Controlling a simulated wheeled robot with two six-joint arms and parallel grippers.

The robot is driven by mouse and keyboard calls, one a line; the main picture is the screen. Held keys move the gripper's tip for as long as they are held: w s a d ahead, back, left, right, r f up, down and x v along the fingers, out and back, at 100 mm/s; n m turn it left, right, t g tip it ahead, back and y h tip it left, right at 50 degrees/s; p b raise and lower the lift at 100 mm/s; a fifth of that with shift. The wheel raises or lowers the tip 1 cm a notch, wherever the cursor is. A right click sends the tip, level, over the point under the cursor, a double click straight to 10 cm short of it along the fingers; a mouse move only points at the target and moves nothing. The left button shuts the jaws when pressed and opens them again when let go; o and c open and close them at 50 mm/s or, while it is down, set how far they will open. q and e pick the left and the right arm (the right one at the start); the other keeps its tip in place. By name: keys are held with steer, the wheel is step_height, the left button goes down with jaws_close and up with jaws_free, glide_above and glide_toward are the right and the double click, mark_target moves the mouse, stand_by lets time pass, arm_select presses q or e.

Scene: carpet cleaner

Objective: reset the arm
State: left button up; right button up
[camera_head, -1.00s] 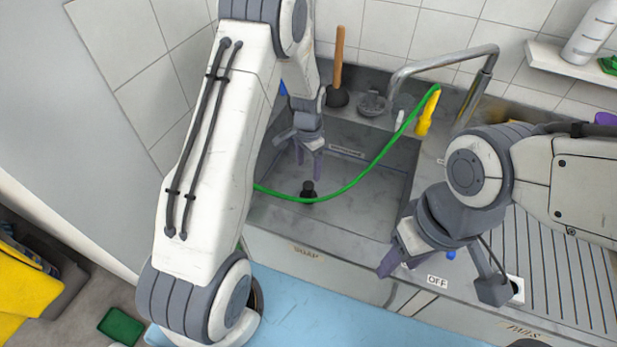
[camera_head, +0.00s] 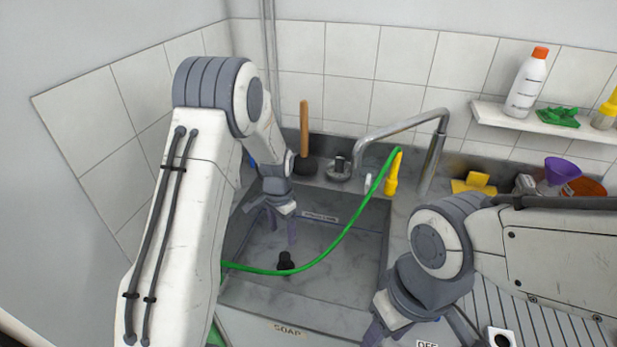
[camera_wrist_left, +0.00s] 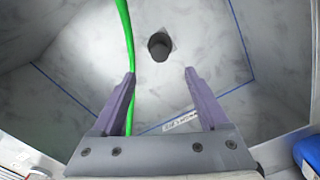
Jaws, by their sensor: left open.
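My left gripper (camera_head: 281,227) points down over the grey sink basin (camera_head: 335,262) in the head view. In the left wrist view its two purple fingers (camera_wrist_left: 160,85) are apart with nothing between them. A black drain piece (camera_head: 286,261) stands on the basin floor beyond the fingertips, and it also shows in the left wrist view (camera_wrist_left: 160,46). A green hose (camera_head: 345,232) runs across the basin from the yellow nozzle (camera_head: 393,173); in the wrist view it passes by the left finger. My right gripper (camera_head: 378,328) is low at the bottom of the head view, its fingertips largely cut off.
A plunger (camera_head: 305,150) and a metal faucet (camera_head: 425,130) stand behind the basin. A shelf (camera_head: 545,122) on the right wall holds a white bottle (camera_head: 527,85). A yellow sponge (camera_head: 474,184) and a purple funnel (camera_head: 560,170) sit at the back right.

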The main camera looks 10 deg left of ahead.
arm_select(q)
steer(key=s+d+r, duration=1.1)
steer(key=d+r, duration=0.2)
steer(key=s+d+r, duration=0.1)
steer(key=s+r, duration=0.1)
steer(key=s, duration=0.7)
steer(key=s+d+r+m+h, duration=0.1)
steer(key=s+r, duration=0.1)
steer(key=s, duration=0.7)
steer(key=shift+s+d+r, duration=0.15)
steer(key=shift+d+r, duration=0.25)
